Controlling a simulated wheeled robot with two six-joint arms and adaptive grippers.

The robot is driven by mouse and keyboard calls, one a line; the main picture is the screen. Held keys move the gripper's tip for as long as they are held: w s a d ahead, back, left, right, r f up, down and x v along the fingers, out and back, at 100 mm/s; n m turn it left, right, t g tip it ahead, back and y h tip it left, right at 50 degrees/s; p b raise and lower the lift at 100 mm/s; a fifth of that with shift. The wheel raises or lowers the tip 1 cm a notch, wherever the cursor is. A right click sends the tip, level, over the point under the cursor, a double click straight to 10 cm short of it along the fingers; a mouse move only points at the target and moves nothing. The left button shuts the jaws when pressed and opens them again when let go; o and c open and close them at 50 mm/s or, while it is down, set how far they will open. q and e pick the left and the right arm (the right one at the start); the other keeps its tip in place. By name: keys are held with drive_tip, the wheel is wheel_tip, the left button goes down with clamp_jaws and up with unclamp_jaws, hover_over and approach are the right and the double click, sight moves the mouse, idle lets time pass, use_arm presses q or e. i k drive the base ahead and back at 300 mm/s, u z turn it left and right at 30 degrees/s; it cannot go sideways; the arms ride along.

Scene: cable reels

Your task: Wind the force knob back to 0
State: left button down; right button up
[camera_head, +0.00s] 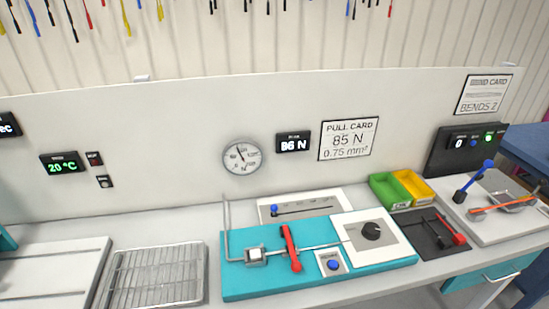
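The force knob (371,231) is a round black knob on a white plate (392,249) at the right end of the teal pull-test base (232,288). The force display (293,142) on the wall panel reads 86 N. A round dial gauge (242,157) hangs left of it, its needle pointing up and slightly left. The pull card (348,138) reads 85 N, 0.75 mm². A red lever (291,248) stands beside a metal clamp block (255,255) on the base. Neither of my grippers shows in this view.
A blue button (333,265) sits just left of the knob plate. Behind is a slider panel (300,207) with a blue knob. Green (388,191) and yellow (413,188) bins and a dark tray with a red-handled tool stand right. A wire rack (155,274) lies left.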

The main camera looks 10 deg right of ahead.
sight(372, 231)
drive_tip(key=z, duration=1.25)
